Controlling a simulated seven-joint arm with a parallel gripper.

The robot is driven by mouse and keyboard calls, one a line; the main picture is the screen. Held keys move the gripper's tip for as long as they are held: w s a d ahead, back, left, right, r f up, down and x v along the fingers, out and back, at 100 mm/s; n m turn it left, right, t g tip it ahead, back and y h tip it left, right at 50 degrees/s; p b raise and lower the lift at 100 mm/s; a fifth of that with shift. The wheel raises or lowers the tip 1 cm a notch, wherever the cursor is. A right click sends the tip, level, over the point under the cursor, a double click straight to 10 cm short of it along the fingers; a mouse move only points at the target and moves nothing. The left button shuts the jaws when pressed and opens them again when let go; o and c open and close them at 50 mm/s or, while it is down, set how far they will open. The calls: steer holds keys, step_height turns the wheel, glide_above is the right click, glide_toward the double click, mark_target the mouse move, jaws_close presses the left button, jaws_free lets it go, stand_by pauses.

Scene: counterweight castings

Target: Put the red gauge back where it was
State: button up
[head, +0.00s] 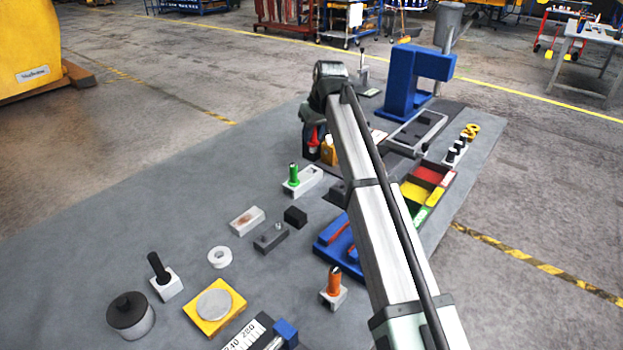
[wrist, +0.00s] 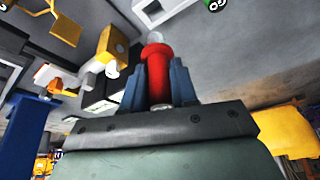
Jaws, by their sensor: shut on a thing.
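My gripper (wrist: 158,72) is shut on the red gauge (wrist: 157,60), with a blue finger on each side of its body. The gauge has a rounded red collar and a pale tip. In the head view the red gauge (head: 314,138) shows only partly under my wrist, and my fingers are hard to make out. A pale block (head: 309,180) stands nearer the camera and holds a green gauge (head: 293,173) at its left end. In the wrist view this pale block (wrist: 160,10) seems to lie beyond the gauge's tip; the gap between them is unclear.
An orange-handled gauge (head: 334,280) stands in a grey block nearer the camera. A yellow object (head: 328,152) is close beside my gripper. A black cube (head: 295,216) and a blue tray (head: 328,232) lie nearer. A blue press (head: 410,80) stands behind. The left tabletop is clear.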

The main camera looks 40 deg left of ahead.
mark_target(316, 146)
steer(key=shift+w+a+r+n, duration=0.15)
steer(key=shift+a+n, duration=0.25)
steer(key=shift+n, duration=0.2)
steer(key=shift+f, duration=4.95)
steer(key=shift+f, duration=0.25)
steer(key=o, duration=1)
steer(key=shift+r, duration=0.15)
steer(key=v, duration=1.2)
steer(key=shift+w+d, duration=0.1)
steer(key=shift+w, duration=0.05)
